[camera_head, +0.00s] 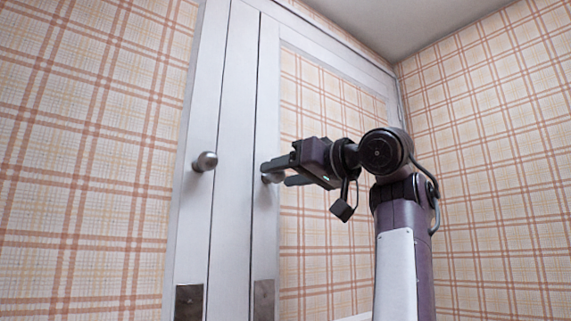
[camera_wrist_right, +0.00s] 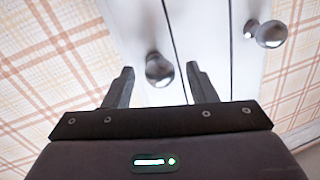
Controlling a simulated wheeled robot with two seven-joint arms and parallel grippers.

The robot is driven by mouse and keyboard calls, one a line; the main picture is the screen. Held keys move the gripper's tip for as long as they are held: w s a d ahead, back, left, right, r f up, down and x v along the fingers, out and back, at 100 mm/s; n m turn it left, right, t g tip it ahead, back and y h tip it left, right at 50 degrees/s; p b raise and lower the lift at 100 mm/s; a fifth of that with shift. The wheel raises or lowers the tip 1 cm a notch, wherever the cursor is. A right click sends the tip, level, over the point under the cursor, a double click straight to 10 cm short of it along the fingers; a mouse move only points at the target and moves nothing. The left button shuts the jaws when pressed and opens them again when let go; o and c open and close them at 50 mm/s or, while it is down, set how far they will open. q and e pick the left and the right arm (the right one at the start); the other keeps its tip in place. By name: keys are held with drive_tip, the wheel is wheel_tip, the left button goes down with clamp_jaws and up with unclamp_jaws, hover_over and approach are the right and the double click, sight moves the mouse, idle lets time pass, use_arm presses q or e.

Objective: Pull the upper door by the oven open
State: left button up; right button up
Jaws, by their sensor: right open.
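A white-framed door with a plaid panel (camera_head: 268,110) fills the middle of the head view and looks closed. My right gripper (camera_head: 278,174) is open, its fingers pointing left at this door's round metal knob (camera_head: 268,178), partly hidden by the fingers. In the right wrist view this knob (camera_wrist_right: 159,70) shows between the two spread fingertips; I cannot tell whether they touch it. A second round knob (camera_head: 205,161) is on the white frame to the left, and it also shows at upper right in the wrist view (camera_wrist_right: 270,34). My left gripper is not in view.
Dark metal plates (camera_head: 188,302) (camera_head: 264,299) sit low on the white frames. A plaid wall (camera_head: 495,150) stands at the right, under a pale ceiling (camera_head: 420,30). The space around my right arm looks clear.

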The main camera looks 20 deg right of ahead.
drive_tip(key=shift+d, duration=0.1)
drive_tip(key=shift+c, duration=0.3)
clamp_jaws()
drive_tip(key=shift+f, duration=0.1)
